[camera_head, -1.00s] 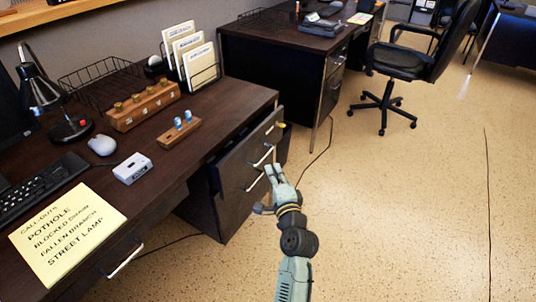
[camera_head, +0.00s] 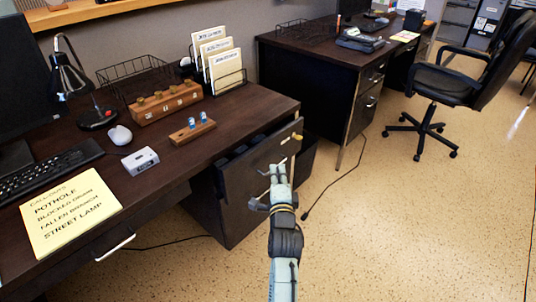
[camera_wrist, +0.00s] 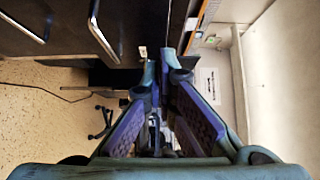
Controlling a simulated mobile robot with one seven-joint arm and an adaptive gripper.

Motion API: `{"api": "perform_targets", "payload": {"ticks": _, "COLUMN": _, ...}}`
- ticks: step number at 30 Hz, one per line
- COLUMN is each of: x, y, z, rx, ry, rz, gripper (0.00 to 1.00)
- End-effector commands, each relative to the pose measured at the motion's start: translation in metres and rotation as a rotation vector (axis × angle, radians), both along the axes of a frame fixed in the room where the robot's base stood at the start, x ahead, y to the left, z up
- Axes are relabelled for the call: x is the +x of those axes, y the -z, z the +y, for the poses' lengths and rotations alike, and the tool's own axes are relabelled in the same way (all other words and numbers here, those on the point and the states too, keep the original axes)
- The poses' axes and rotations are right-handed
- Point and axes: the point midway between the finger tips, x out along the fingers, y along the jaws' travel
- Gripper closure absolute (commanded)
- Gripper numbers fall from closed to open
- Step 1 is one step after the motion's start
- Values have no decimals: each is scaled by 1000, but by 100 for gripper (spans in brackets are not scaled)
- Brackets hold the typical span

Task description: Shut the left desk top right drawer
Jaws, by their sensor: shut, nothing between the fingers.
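The left desk (camera_head: 165,190) has a dark top right drawer (camera_head: 292,146) that stands pulled out, with a dark gap between its front and the desk body. A pale bar handle shows on the front, partly covered by my gripper. My gripper (camera_head: 279,170) is shut and empty, just in front of the drawer fronts near the handles. I cannot tell whether it touches the front. In the wrist view my gripper (camera_wrist: 166,72) has dark drawer fronts with bar handles (camera_wrist: 100,40) to its upper left.
On the desk are a keyboard (camera_head: 50,172), a mouse (camera_head: 119,135), a yellow note (camera_head: 70,212), a wooden block (camera_head: 165,103) and a file rack (camera_head: 229,82). A second desk (camera_head: 310,85) and a chair (camera_head: 470,80) stand behind. Floor to the right is clear.

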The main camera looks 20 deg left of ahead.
Motion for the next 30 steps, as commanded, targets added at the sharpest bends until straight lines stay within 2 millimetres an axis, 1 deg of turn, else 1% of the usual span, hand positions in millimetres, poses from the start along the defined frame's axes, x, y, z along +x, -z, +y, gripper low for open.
{"api": "perform_targets", "payload": {"ticks": 1, "x": 12, "y": -4, "z": 5, "rx": -4, "ry": -1, "rz": -3, "gripper": 100}}
{"api": "perform_targets", "payload": {"ticks": 3, "x": 26, "y": -4, "z": 12, "rx": -4, "ry": -1, "rz": -3, "gripper": 100}}
{"api": "perform_targets", "payload": {"ticks": 6, "x": 44, "y": -4, "z": 21, "rx": -5, "ry": -1, "rz": -2, "gripper": 100}}
{"api": "perform_targets", "payload": {"ticks": 7, "x": 47, "y": -3, "z": 25, "rx": -4, "ry": -3, "rz": -1, "gripper": 100}}
{"api": "perform_targets", "payload": {"ticks": 10, "x": 50, "y": -3, "z": 40, "rx": -4, "ry": -3, "rz": -2, "gripper": 100}}
{"api": "perform_targets", "payload": {"ticks": 15, "x": 55, "y": -1, "z": 54, "rx": -1, "ry": -1, "rz": 0, "gripper": 100}}
{"api": "perform_targets", "payload": {"ticks": 30, "x": 57, "y": 1, "z": 60, "rx": -2, "ry": -1, "rz": -1, "gripper": 100}}
